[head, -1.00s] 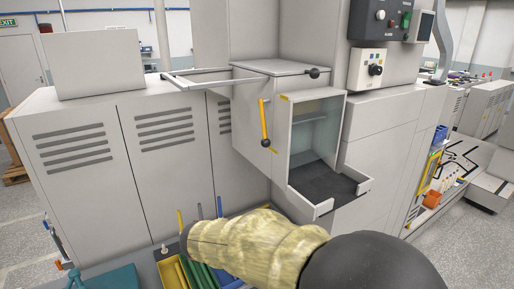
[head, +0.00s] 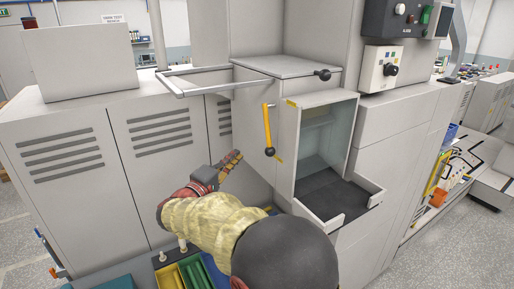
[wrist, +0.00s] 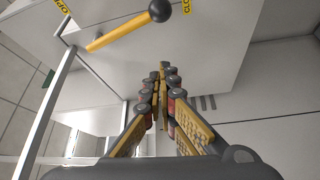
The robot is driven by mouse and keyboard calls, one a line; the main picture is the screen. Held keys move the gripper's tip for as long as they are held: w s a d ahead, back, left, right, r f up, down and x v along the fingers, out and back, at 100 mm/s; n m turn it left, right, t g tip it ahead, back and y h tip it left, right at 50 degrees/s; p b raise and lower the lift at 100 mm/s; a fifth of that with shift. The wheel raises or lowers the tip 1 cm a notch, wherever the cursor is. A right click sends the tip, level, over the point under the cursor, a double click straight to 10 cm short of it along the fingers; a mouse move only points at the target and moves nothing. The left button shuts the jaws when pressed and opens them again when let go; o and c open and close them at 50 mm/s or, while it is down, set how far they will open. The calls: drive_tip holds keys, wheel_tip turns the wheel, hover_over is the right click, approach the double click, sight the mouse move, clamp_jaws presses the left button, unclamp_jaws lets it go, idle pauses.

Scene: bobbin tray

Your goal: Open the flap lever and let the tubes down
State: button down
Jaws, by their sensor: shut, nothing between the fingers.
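The flap lever (head: 267,125) is a yellow bar with a black knob at its lower end, on the side of a grey box. It points down in the head view. In the wrist view the lever (wrist: 118,33) lies in front of the fingers, beyond their tips, between two partly cut-off yellow labels. My gripper (head: 238,157) is shut and empty, a little below and left of the knob, apart from it. In the wrist view my gripper's (wrist: 162,75) fingertips meet. The open-fronted chute (head: 330,190) beside the box has a dark floor and looks empty. I see no tubes inside it.
A metal rail frame (head: 205,87) juts left from the box top. Another black knob (head: 323,74) sits at the box's upper right edge. Grey vented cabinets (head: 70,150) stand at left. Below my arm are blue, yellow and green bins (head: 170,276).

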drive_tip(key=shift+d+r, duration=0.1)
drive_tip(key=w+d+p, duration=0.4)
drive_tip(key=w+d, duration=0.2)
drive_tip(key=d, duration=0.1)
idle(0.6)
drive_tip(key=shift+s+d, duration=0.1)
drive_tip(key=shift+s, duration=0.05)
